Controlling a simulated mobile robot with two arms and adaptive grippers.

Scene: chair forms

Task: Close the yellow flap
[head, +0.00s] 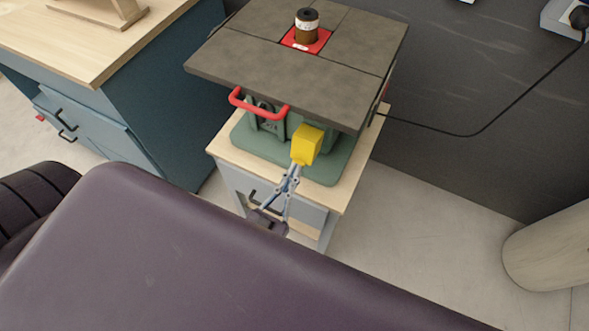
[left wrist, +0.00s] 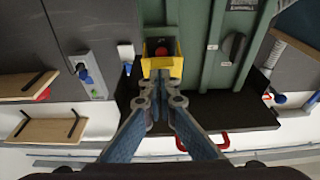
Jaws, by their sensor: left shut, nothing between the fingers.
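The yellow flap (head: 307,143) is on the front of the green machine base (head: 258,143), under the dark tabletop. In the left wrist view the yellow flap (left wrist: 174,70) stands open around a dark recess, with a red button (left wrist: 161,50) showing inside. My left gripper (head: 295,170) is shut and empty, with its fingertips right at the near, lower side of the flap. The left gripper (left wrist: 160,80) also shows in the left wrist view, its tips overlapping the flap's edge; I cannot tell whether they touch. My right gripper is in neither view.
The machine's dark tabletop (head: 330,68) overhangs the flap. A red handle (head: 258,106) is left of it. The machine stands on a wooden-topped cabinet (head: 228,152). A workbench (head: 90,35) stands left; a pale cylinder (head: 552,250) stands right. A black cable (head: 470,134) runs to the wall.

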